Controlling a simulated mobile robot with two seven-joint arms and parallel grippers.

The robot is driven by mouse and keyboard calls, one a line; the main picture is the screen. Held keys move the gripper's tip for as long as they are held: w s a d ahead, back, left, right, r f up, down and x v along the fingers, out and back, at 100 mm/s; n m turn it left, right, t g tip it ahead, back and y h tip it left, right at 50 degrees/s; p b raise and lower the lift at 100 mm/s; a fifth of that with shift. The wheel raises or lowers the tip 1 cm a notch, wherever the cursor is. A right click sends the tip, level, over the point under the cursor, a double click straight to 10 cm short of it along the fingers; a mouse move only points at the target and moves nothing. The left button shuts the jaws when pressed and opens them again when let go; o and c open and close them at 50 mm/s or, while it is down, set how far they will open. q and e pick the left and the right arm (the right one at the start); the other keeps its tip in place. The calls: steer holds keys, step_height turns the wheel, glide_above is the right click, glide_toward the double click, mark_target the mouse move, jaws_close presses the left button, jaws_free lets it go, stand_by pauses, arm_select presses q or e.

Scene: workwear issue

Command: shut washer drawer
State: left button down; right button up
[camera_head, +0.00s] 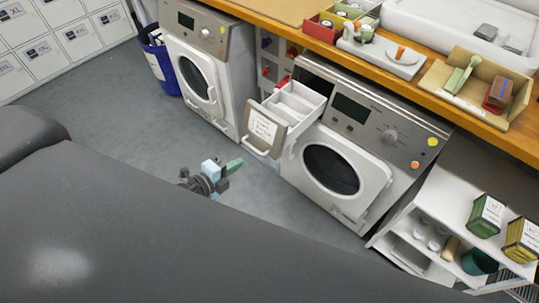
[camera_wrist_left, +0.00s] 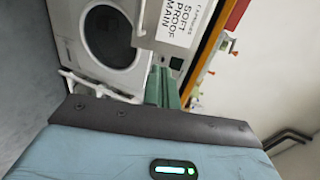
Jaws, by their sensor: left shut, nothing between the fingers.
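The washer drawer (camera_head: 264,128) stands pulled out from the upper left of the right-hand washer (camera_head: 375,120). Its front carries a white printed label and a pale handle, and its white compartments are visible from above. In the left wrist view the labelled drawer front (camera_wrist_left: 178,22) is at the top, beside the round washer door (camera_wrist_left: 110,36). My left gripper (camera_head: 233,167) is in front of the drawer, below and left of it in the head view, apparently apart from it. Its green fingers (camera_wrist_left: 162,88) are together and empty. My right gripper is out of view.
A second washer (camera_head: 205,75) and a blue bin (camera_head: 165,65) stand to the left. A wooden worktop (camera_head: 400,75) with trays and tools runs above the washers. A white shelf unit (camera_head: 440,205) stands at right. Grey floor (camera_head: 120,120) is clear at left.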

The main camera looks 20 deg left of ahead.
arm_select(q)
steer(key=b, duration=0.4)
glide_toward(272, 142)
steer(key=x, duration=0.6)
steer(key=shift+w+f, duration=0.15)
steer(key=shift+f, duration=0.15)
steer(key=shift+w+d, duration=0.15)
steer(key=shift+w, duration=0.05)
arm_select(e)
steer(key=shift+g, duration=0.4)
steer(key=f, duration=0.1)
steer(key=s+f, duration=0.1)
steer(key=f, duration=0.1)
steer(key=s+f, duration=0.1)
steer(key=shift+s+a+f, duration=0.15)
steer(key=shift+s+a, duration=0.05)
arm_select(q)
steer(key=shift+w, duration=0.15)
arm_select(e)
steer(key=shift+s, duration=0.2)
